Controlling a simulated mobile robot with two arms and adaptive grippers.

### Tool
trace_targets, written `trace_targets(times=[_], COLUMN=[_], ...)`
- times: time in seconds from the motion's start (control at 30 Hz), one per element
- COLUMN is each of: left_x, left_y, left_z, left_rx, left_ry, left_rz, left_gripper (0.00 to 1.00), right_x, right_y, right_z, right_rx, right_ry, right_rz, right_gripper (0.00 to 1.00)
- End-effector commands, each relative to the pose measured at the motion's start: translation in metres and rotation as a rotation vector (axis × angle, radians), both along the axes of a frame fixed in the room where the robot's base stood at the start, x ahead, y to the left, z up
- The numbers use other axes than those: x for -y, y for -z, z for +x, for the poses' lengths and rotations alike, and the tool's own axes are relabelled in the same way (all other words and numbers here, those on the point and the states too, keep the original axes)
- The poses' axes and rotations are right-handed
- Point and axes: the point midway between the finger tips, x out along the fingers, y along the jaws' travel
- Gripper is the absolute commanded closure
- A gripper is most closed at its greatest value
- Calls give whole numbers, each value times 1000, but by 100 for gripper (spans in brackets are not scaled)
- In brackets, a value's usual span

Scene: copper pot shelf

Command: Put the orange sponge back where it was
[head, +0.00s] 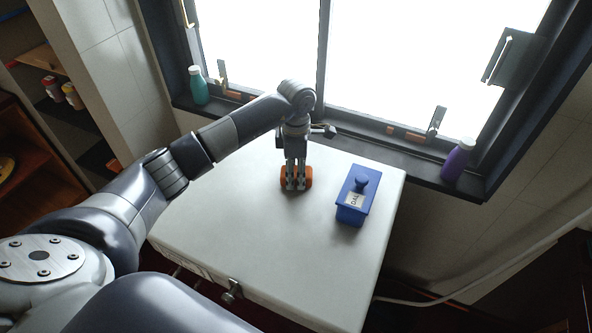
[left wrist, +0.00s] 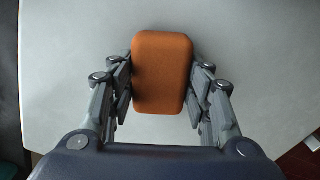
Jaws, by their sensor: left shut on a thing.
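The orange sponge (head: 308,177) is on or just above the white table top, between the fingers of my left gripper (head: 296,184). In the left wrist view the sponge (left wrist: 162,72) is a rounded orange block, with the fingers of my left gripper (left wrist: 162,80) pressed on its two long sides. The gripper points down and is shut on the sponge. I cannot tell whether the sponge touches the table. My right gripper is not in view.
A blue lidded box (head: 352,208) with a label stands right of the sponge on the white table (head: 240,250). A teal bottle (head: 199,86) and a purple bottle (head: 457,160) stand on the window sill. The table's left and front parts are clear.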

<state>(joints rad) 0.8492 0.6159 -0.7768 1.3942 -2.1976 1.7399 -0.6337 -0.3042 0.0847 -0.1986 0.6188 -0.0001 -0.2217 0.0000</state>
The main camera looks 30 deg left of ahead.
Motion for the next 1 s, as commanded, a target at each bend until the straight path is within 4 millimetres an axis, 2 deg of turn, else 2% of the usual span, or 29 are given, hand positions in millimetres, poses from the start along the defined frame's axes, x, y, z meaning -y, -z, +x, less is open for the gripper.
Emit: trace_targets(times=[0.03, 0.07, 0.1, 0.13, 0.57, 0.6, 0.73, 1.0], left_x=[0, 0, 0, 0, 0, 0, -1, -1], left_y=[3, 1, 1, 1, -4, -6, -27, -86], left_z=[0, 0, 0, 0, 0, 1, 1, 1], left_rx=[1, 1, 1, 0, -1, 4, 7, 5], left_ry=[0, 0, 0, 0, 0, 0, 1, -1], left_rz=[0, 0, 0, 0, 0, 0, 1, 0], left_gripper=[76, 47, 38, 34, 34, 34, 34, 34], right_x=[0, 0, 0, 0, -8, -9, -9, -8], right_y=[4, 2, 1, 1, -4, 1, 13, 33], right_z=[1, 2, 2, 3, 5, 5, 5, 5], right_rx=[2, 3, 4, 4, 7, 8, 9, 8], right_ry=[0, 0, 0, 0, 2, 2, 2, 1], right_rz=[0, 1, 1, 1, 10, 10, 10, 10], right_gripper=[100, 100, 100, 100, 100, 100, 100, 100])
